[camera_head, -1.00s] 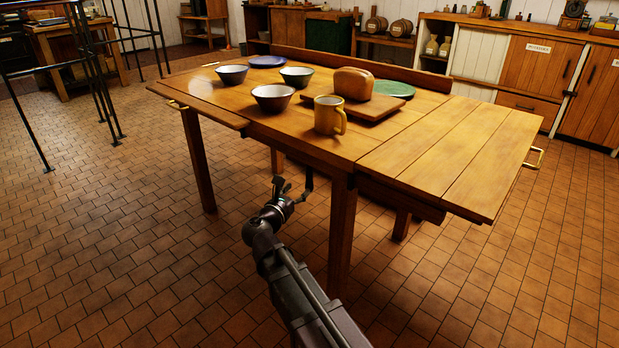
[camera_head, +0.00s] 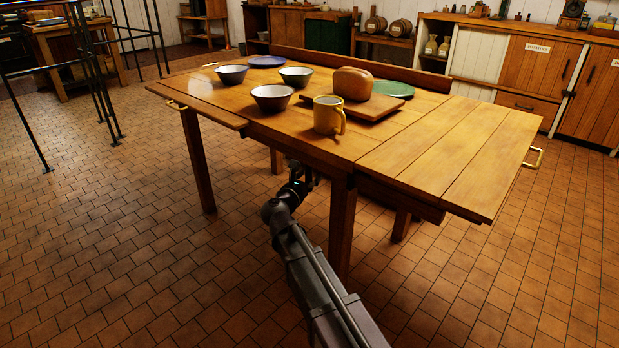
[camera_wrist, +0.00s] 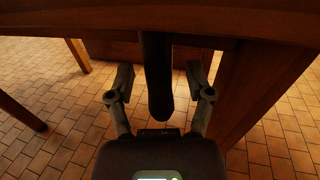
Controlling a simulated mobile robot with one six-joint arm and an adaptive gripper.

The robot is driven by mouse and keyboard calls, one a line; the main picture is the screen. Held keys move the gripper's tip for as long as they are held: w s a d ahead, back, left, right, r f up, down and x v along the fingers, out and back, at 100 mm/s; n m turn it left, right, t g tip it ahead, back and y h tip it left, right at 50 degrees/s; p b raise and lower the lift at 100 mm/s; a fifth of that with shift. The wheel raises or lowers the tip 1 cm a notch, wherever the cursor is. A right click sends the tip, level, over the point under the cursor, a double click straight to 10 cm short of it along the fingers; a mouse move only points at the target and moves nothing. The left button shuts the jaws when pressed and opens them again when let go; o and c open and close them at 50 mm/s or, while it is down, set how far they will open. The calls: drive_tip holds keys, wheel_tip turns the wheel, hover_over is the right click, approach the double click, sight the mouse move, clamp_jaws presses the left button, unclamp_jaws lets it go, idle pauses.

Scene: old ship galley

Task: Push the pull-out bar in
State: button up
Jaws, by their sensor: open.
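The pull-out bar (camera_wrist: 158,92) is a dark, round-ended bar that sticks out from under the table's front edge in the wrist view. My gripper (camera_wrist: 160,74) is open, with one finger on each side of the bar. A gap shows between the bar and each finger, and its rounded end points toward my palm. In the head view my gripper (camera_head: 301,174) is just below the table's front edge, left of the front right leg. There the bar is hard to tell from my dark fingers.
The wooden table (camera_head: 410,150) carries bowls, plates, a yellow mug (camera_head: 328,115) and a loaf (camera_head: 352,83) on a board. A table leg (camera_head: 341,230) stands close to the right of my gripper.

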clamp_jaws()
drive_tip(key=shift+d, duration=0.15)
drive_tip(key=w+a, duration=1.5)
drive_tip(key=a, duration=0.5)
drive_tip(key=shift+w+a, duration=0.2)
drive_tip(key=shift+w, duration=0.2)
unclamp_jaws()
drive_tip(key=shift+s, duration=0.2)
drive_tip(key=v, duration=1.1)
drive_tip(key=shift+s+a, duration=0.2)
drive_tip(key=shift+s, duration=0.15)
